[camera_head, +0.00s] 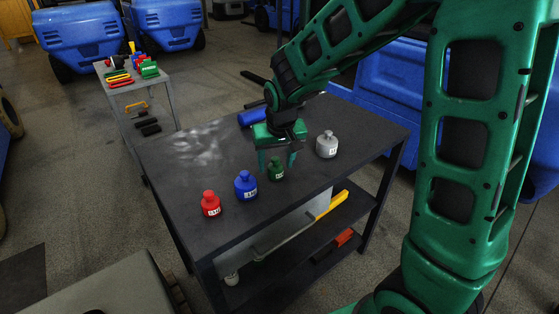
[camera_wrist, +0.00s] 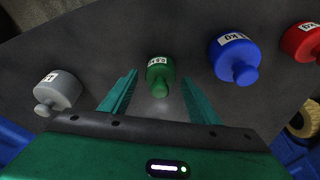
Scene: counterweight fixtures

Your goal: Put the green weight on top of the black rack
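The green weight (camera_head: 276,173) stands upright on the dark table, between the blue weight and the grey weight. It also shows in the wrist view (camera_wrist: 160,72), between the tips of my fingers. My gripper (camera_head: 277,160) is open and points down over the green weight, with a finger to each side. The fingers do not appear to touch it, and nothing is held. The dark table (camera_head: 185,190) has lower shelves. I cannot pick out a separate black rack for certain.
The blue weight (camera_head: 246,186) and red weight (camera_head: 211,204) stand left of the green one; the grey weight (camera_head: 327,145) stands right. A blue cylinder (camera_head: 252,116) lies near the far edge. The table's left part is clear. A small grey cart (camera_head: 155,84) with coloured items stands behind left.

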